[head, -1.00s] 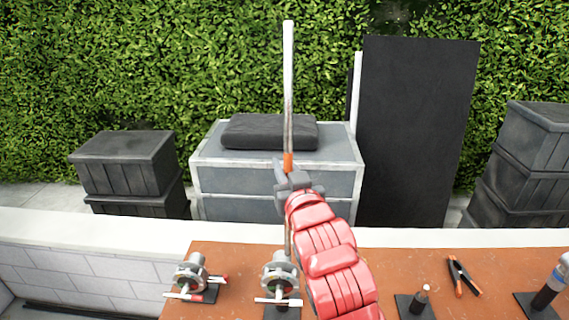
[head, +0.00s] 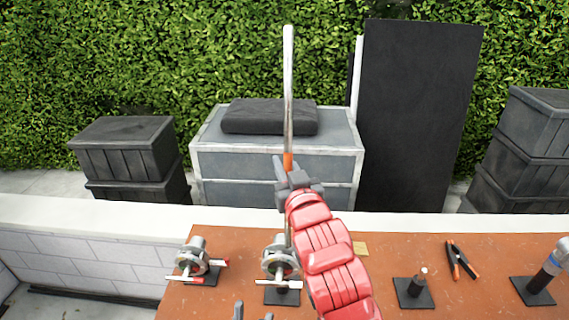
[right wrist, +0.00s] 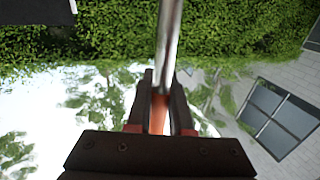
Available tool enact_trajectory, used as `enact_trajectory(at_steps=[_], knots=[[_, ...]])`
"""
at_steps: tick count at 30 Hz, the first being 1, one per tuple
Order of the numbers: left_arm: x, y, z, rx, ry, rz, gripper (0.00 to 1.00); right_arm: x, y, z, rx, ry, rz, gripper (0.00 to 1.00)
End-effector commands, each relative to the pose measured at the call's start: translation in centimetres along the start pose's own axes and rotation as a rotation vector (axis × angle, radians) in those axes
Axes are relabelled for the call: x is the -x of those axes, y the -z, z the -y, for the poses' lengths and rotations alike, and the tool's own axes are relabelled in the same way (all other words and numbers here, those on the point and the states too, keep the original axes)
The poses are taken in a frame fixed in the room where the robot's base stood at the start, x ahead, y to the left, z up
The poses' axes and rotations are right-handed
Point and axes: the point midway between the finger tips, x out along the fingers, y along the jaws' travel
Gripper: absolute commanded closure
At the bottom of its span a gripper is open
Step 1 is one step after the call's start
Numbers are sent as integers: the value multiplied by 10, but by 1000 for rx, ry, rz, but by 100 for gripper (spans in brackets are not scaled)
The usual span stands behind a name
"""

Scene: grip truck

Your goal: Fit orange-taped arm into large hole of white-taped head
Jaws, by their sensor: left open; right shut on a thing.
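The orange-taped arm is a long silver rod (head: 288,85) standing nearly upright, with orange tape (head: 288,161) just above my right gripper (head: 292,180). That gripper is shut on the rod; the right wrist view also shows the rod (right wrist: 168,45) between its fingers (right wrist: 160,105). The rod's lower part runs down to the white-taped head (head: 280,258), a grey metal clamp on a black stand with a white-ended handle. I cannot tell whether its end is inside a hole. My left gripper (head: 253,314) is open and empty at the bottom edge, below this head.
A red-taped head (head: 193,259) stands left on the brown table (head: 225,240). Cases (head: 275,160) and a black panel (head: 418,115) stand behind a low wall.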

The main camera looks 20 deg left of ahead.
Motion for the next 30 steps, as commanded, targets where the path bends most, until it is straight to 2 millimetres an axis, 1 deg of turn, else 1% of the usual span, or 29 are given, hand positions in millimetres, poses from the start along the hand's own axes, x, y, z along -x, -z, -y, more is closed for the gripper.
enact_trajectory(at_steps=[11,30], knots=[[4,-1,0,0,0,0,45,0,-4,0,-1,-1,-2,100],[22,-4,-1,0,0,0,45,1,-24,0,-4,-4,2,100]])
